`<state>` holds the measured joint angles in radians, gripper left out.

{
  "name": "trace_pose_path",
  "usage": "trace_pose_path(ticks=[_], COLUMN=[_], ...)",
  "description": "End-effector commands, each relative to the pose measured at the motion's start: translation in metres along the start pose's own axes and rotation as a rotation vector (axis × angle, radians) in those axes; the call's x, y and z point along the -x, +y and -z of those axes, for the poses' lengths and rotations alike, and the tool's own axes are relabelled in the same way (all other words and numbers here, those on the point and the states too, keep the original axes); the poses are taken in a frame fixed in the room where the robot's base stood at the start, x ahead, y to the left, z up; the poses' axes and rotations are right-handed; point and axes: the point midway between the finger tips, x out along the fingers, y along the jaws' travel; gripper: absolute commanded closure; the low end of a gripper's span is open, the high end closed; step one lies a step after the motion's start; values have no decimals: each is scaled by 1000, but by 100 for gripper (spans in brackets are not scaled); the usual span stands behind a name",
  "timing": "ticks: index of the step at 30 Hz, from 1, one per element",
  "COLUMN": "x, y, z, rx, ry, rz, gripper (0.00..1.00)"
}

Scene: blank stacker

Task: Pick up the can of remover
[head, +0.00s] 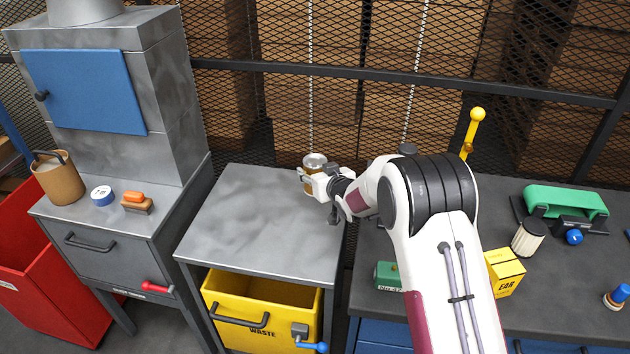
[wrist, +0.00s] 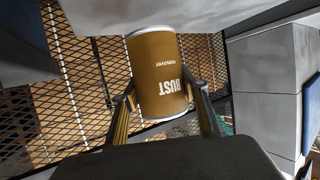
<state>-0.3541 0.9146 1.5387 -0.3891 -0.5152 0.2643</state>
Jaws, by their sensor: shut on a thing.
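The can of remover (wrist: 160,70) is a brown-gold cylinder with pale rims. Its label reads "RUST" and a smaller word, upside down in the wrist view. My gripper (wrist: 163,98) is shut on the can, with one finger on each side of it. In the head view the can (head: 314,161) is at the back right of the grey metal table (head: 250,215), and my gripper (head: 312,180) reaches it from the right. My gripper hides part of the can there. I cannot tell whether the can touches the table.
A yellow waste bin (head: 225,290) sits under the grey table. Mesh fencing stands behind. The right bench holds a green-topped device (head: 565,202) and a yellow box (head: 505,272).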

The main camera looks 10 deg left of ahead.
Motion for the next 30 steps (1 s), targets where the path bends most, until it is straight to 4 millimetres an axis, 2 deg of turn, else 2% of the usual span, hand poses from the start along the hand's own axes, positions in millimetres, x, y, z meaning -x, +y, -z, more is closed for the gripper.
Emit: trace_pose_path(ticks=[3,9,30], x=[7,13,15], y=[0,0,0], z=[18,34,38], rx=[2,1,1], ry=[5,3,3], rz=[0,0,0], gripper=[87,87,87])
